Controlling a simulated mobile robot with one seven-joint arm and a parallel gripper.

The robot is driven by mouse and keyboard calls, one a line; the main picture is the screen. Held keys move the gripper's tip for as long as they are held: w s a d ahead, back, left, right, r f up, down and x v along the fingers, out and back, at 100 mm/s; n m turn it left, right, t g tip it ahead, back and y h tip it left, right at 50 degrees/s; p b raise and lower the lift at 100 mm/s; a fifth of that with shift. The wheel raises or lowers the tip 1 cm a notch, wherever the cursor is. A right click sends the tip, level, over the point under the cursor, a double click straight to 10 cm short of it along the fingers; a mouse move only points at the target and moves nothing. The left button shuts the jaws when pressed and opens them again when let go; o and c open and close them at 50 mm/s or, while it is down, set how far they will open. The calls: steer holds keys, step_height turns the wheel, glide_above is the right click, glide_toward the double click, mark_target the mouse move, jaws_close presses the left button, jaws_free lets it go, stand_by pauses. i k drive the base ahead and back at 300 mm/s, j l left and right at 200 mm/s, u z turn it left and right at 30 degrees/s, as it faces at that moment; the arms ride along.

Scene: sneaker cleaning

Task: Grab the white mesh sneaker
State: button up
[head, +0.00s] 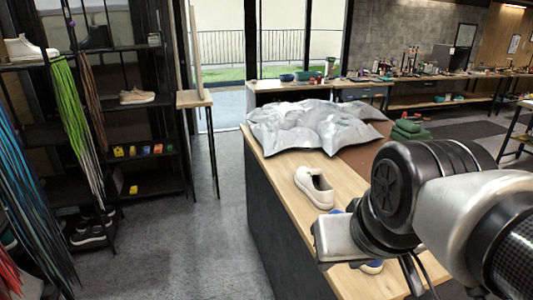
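A white sneaker (315,189) lies on the light wooden top of the counter (283,185), near its left edge. Its dark opening faces up; whether it is mesh cannot be told at this size. My arm comes in from the right, and my gripper (335,240) is at its end, over the counter and nearer the camera than the sneaker. The gripper appears apart from the sneaker. Its fingers are hidden or too unclear to see. Part of a blue shoe-like thing (371,267) shows under my arm, mostly hidden by it.
A crumpled grey sheet (310,124) covers the counter's far end. Folded green cloths (410,130) lie right of it. A shelf with another white shoe (24,48), tan shoes (137,97) and hanging laces (80,100) stands at left. The grey floor (190,240) between is clear.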

mark_target(312, 183)
steer(key=i+j, duration=0.1)
steer(key=j, duration=0.25)
steer(key=i+j+z, duration=0.15)
steer(key=j, duration=0.2)
steer(key=i+j, duration=0.1)
steer(key=j, duration=0.25)
steer(key=i+j+z, duration=0.25)
steer(key=i+j, duration=0.95)
steer(key=i, duration=0.15)
steer(key=i+j, duration=0.25)
steer(key=i, duration=0.15)
steer(key=k+l, duration=0.25)
steer(key=k+z, duration=0.05)
